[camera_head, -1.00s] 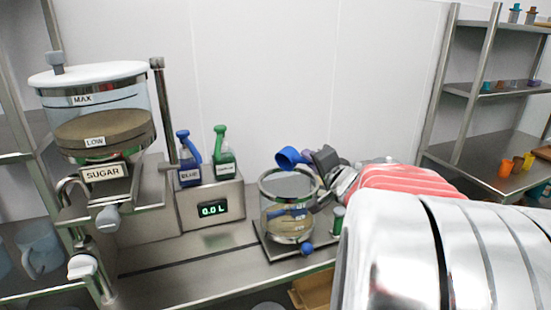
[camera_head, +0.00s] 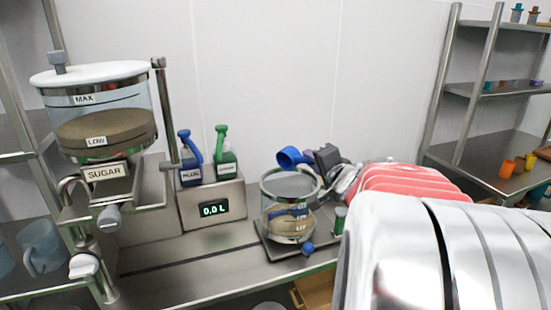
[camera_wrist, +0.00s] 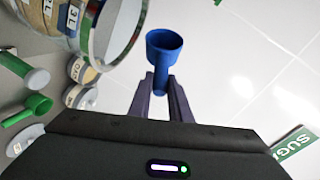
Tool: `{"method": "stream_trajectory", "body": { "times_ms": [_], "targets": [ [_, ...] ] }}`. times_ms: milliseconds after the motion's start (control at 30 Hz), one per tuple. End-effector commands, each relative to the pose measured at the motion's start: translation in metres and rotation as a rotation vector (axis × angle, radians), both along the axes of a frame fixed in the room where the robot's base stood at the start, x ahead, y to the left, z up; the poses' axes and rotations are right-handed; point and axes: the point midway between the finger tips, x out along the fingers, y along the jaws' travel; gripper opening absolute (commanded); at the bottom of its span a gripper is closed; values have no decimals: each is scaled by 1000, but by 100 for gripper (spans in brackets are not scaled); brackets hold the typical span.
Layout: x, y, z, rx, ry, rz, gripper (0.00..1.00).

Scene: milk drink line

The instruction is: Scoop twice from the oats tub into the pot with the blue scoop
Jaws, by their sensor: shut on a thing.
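My gripper (camera_wrist: 162,88) is shut on the handle of the blue scoop (camera_wrist: 163,52). In the wrist view the scoop's bowl points away from the fingers, and only blue shows inside it. In the head view the blue scoop (camera_head: 291,157) is above the rim of a clear round pot (camera_head: 268,190), with my gripper (camera_head: 322,157) at its right. The pot has level marks and tan material low inside. Its rim also shows at the upper left of the wrist view (camera_wrist: 138,30).
The sugar dispenser (camera_head: 100,95) stands at left. Two pump bottles, blue (camera_head: 190,160) and green (camera_head: 225,155), stand on a box with a readout (camera_head: 213,209) of 0.0 L. A green scoop (camera_wrist: 28,110) lies left in the wrist view. Shelving (camera_head: 500,90) is at right.

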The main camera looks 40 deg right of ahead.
Motion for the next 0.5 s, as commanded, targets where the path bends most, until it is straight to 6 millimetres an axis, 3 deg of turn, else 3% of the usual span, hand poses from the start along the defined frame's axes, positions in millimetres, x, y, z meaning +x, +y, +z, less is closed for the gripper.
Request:
{"method": "stream_trajectory", "body": {
  "times_ms": [500],
  "targets": [
    [0,0,1,204,-9,-50,0]
  ]
}}
